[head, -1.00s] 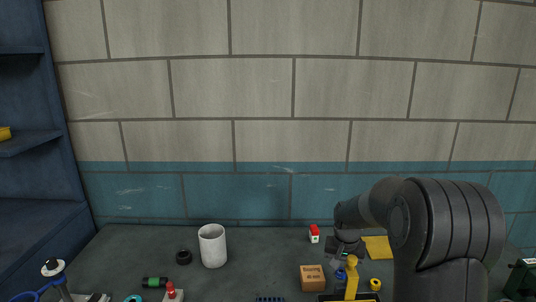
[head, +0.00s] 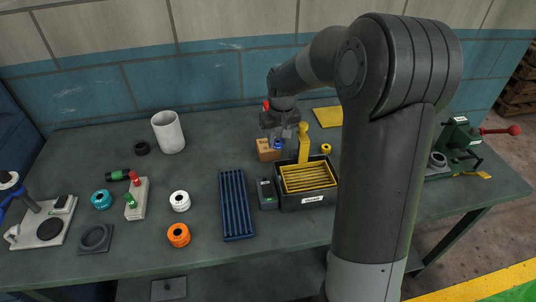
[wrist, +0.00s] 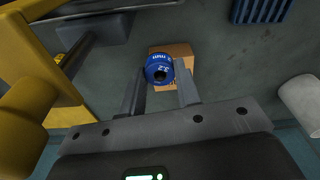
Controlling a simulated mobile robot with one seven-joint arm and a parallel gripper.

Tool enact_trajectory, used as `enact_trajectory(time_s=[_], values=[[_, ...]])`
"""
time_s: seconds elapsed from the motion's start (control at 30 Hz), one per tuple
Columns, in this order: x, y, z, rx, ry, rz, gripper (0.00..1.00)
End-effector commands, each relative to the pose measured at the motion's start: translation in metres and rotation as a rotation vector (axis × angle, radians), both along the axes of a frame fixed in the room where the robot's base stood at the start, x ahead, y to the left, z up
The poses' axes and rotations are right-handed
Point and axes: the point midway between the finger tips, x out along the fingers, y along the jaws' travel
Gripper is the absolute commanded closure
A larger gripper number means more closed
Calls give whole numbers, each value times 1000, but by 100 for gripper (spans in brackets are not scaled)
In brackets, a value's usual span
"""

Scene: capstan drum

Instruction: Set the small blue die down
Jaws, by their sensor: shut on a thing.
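The small blue die (head: 277,145) is a round blue ring with white marks and a dark central hole. In the wrist view the die (wrist: 159,69) sits between the two fingertips of my gripper (wrist: 160,84). My gripper is shut on it, and in the head view my gripper (head: 278,138) points down at the back of the bench. A brown box (head: 265,151) lies behind and below the die; in the wrist view the box (wrist: 180,57) is partly covered by it. I cannot tell the gap between die and bench.
A yellow post (head: 303,146) and a black bin with yellow slats (head: 309,198) stand close by on the right. A blue ridged tray (head: 236,205), white ring (head: 180,201), orange ring (head: 178,235) and white cylinder (head: 168,132) are further left. Bare bench lies between cylinder and box.

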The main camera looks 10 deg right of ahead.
Motion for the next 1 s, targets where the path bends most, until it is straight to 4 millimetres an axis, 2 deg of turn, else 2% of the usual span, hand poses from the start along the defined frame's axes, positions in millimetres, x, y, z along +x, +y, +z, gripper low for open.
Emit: enact_trajectory(time_s=[0.1, 0.2, 0.37, 0.47, 0.7, 0.87, 1.0], values=[[-10, 22, 10, -1, -5, 170, 96], [-18, 35, 16, -1, -7, 286, 96], [-25, 47, 20, -2, -9, 392, 96], [-27, 49, 8, -1, -5, 413, 96], [-27, 49, -33, -1, -6, 415, 96], [-26, 49, -45, -2, -9, 413, 96], [-27, 49, -63, -1, -5, 414, 96]])
